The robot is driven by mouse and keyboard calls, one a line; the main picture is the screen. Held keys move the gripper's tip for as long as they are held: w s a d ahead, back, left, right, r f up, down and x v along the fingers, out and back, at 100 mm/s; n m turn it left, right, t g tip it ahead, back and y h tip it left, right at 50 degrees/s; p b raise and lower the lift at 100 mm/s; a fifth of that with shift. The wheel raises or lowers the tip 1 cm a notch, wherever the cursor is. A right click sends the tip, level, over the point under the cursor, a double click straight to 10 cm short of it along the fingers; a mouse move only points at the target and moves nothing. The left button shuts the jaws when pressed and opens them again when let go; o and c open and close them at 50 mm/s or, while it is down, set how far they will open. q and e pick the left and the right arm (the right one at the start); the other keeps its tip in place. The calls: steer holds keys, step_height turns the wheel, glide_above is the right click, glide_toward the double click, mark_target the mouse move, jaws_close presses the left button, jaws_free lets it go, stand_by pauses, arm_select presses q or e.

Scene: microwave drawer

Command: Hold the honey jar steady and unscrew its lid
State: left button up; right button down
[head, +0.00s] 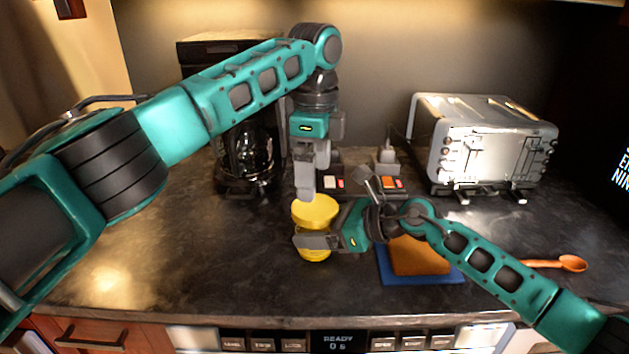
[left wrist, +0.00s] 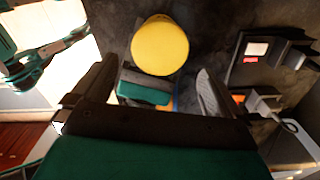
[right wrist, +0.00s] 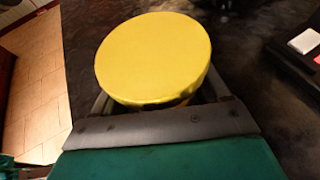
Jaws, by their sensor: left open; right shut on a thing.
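The honey jar (head: 314,254) stands upright on the dark counter, with a wide yellow lid (head: 315,210) on top. The lid also shows in the left wrist view (left wrist: 160,46) and from close by in the right wrist view (right wrist: 154,57). My right gripper (head: 308,241) is shut on the jar's body just below the lid, coming from the right. Its fingers hide much of the jar. My left gripper (head: 306,190) points down above the lid. It is open and empty, with the lid seen beyond its fingertips.
A toaster oven (head: 487,143) stands at the back right and a coffee maker (head: 247,160) at the back left. A slice of bread (head: 421,254) on a blue mat (head: 392,276) and an orange spoon (head: 571,263) lie to the right. The left counter is clear.

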mark_target(315, 206)
arm_select(q)
steer(key=shift+r+m, duration=0.6)
steer(key=shift+m, duration=0.1)
steer(key=shift+f, duration=3.85)
steer(key=shift+c, duration=0.5)
steer(key=c, duration=0.9)
steer(key=shift+n, duration=1.6)
steer(key=o, duration=1)
steer(key=shift+r, duration=0.1)
